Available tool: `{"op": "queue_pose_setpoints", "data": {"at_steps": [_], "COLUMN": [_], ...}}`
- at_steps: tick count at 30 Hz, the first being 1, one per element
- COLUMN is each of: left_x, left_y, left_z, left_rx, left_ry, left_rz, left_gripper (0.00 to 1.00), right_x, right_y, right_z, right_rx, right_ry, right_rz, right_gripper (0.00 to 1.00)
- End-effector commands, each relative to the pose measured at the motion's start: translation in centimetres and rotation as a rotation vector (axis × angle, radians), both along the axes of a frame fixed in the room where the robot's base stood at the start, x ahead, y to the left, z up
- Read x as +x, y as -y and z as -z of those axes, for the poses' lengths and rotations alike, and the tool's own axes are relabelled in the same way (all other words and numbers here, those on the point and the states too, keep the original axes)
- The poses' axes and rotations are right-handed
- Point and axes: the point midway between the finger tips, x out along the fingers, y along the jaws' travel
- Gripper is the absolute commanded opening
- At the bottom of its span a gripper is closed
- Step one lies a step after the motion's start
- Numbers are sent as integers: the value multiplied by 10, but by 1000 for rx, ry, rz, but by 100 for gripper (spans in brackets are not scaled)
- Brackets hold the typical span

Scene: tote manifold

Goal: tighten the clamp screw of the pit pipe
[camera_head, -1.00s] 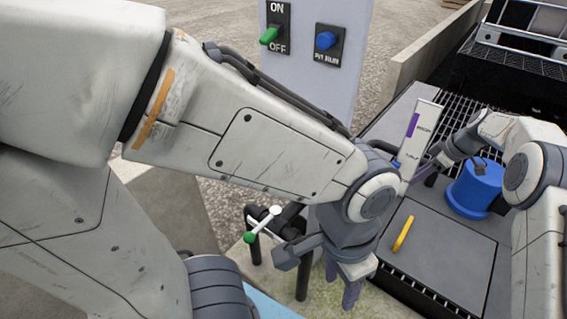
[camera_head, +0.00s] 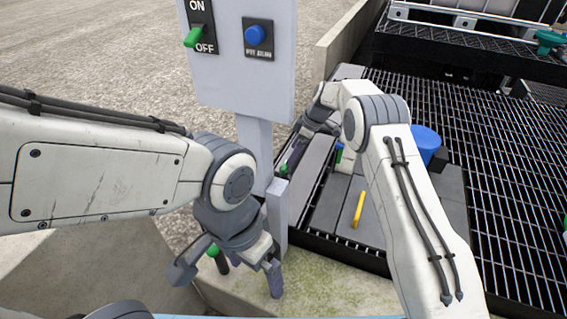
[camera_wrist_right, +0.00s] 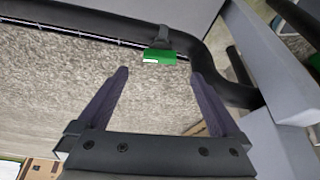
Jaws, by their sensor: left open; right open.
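In the right wrist view a black pipe (camera_wrist_right: 105,33) runs across the top and bends down at the right. A dark clamp-like piece (camera_wrist_right: 161,38) sits on it with a flat green part (camera_wrist_right: 158,57) below, probably the screw's handle. My right gripper (camera_wrist_right: 158,80) is open and empty; the green part shows between and beyond its fingertips, apart from them. In the head view my right gripper (camera_head: 291,160) is beside the panel's post, with a small green spot near it. My left gripper (camera_head: 274,279) is open, low in front of the post, fingers pointing down.
A control panel (camera_head: 283,83) with a green ON/OFF lever (camera_head: 193,37) and blue button (camera_head: 255,34) stands between the arms. A yellow bar (camera_head: 358,209) lies on grey plates. A blue drum (camera_head: 426,142) is partly behind my right arm. Black grating (camera_head: 510,190) spreads right.

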Motion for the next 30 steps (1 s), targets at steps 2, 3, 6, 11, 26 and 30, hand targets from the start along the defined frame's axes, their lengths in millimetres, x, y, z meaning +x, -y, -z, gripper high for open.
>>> {"op": "queue_pose_setpoints", "data": {"at_steps": [2,3,6,11,26,30], "left_x": [0,0,0,0,0,0], "left_y": [0,0,0,0,0,0], "left_z": [1,1,1,2,2,2], "left_rx": [0,0,0,0,0,0], "left_ry": [0,0,0,0,0,0], "left_rz": [0,0,0,0,0,0], "left_gripper": [100,100,100,100,100,100], "right_x": [0,1,3,5,6,6], "right_y": [-6,-9,-15,-22,-25,-25], "right_z": [17,24,39,54,60,59], "right_rx": [0,0,0,0,0,0], "right_ry": [-3,-2,-1,0,0,0], "right_rz": [0,0,1,1,-1,-1], "right_gripper": [100,100,100,100,54,14]}}
